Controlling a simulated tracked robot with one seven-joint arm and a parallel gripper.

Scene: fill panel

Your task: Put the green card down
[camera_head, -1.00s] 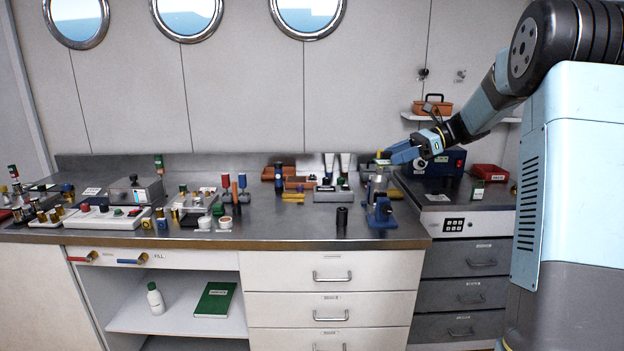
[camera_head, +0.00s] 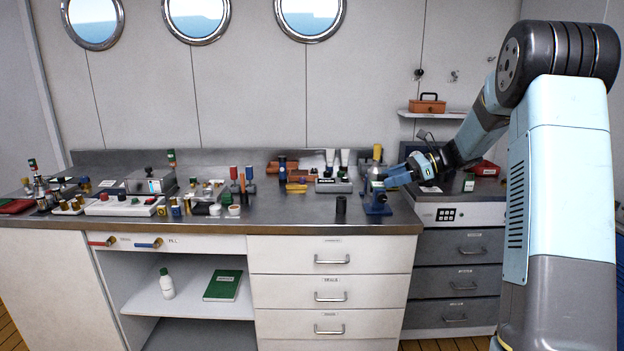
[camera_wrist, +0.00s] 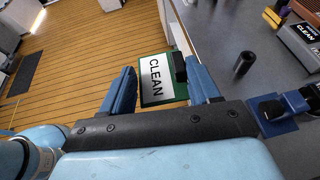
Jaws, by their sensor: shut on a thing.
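The green card (camera_wrist: 151,97) has a white face with the word CLEAN and shows between the two blue fingers in the wrist view. My gripper (camera_wrist: 160,70) is shut on it. A dark block sits at the card's right edge. In the head view my gripper (camera_head: 388,177) is low over the right end of the steel bench, beside the blue stand (camera_head: 377,204).
A black cylinder (camera_head: 341,209) stands left of the blue stand; bare steel lies around it. A labelled grey block (camera_head: 333,186) is behind. Several fittings crowd the bench's left half.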

